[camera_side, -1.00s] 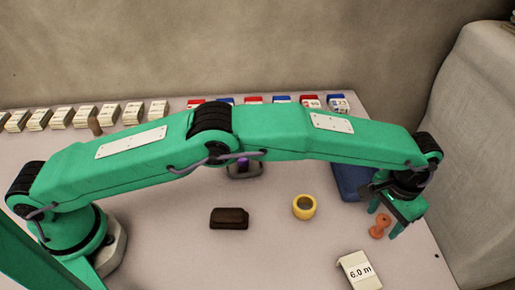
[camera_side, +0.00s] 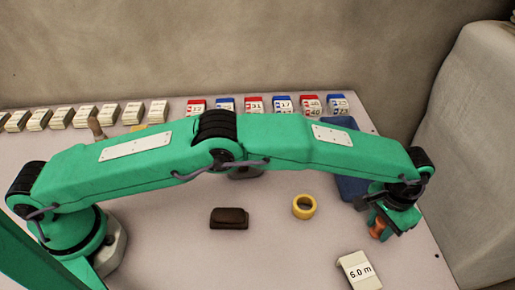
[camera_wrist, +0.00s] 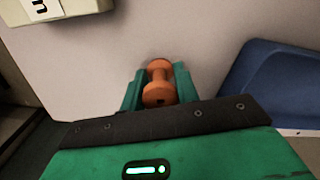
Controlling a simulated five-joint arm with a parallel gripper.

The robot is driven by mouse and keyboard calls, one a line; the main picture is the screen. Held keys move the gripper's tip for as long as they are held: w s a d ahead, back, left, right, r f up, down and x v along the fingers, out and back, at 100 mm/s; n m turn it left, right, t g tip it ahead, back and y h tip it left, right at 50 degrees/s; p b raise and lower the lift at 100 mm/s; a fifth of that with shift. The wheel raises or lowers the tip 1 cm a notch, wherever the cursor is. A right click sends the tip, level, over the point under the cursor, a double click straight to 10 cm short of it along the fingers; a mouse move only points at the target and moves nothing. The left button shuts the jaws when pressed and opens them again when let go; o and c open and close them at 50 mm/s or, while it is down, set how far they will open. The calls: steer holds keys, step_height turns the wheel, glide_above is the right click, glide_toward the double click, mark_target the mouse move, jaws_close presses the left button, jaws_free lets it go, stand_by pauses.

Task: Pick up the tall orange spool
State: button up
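The orange spool (camera_side: 377,228) stands near the right side of the table, partly hidden by my gripper in the side view. In the wrist view the orange spool (camera_wrist: 158,85) sits between the two green fingers, its flanges and narrow waist showing. My gripper (camera_side: 379,226) is low around the spool. In the wrist view my gripper (camera_wrist: 159,88) has a finger close against each side of the spool, with no clear gap. The spool appears upright and at table level.
A blue tray (camera_side: 351,185) lies behind my gripper. A yellow tape ring (camera_side: 304,207) and a dark brown block (camera_side: 229,218) lie to the left. Several labelled boxes (camera_side: 253,105) line the back edge.

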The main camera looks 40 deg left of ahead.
steer(key=c, duration=0.4)
steer(key=shift+r, duration=0.15)
steer(key=shift+r, duration=1.4)
steer(key=s+d+r, duration=0.3)
steer(key=s+r, duration=0.5)
steer(key=s, duration=0.3)
steer(key=shift+s, duration=0.2)
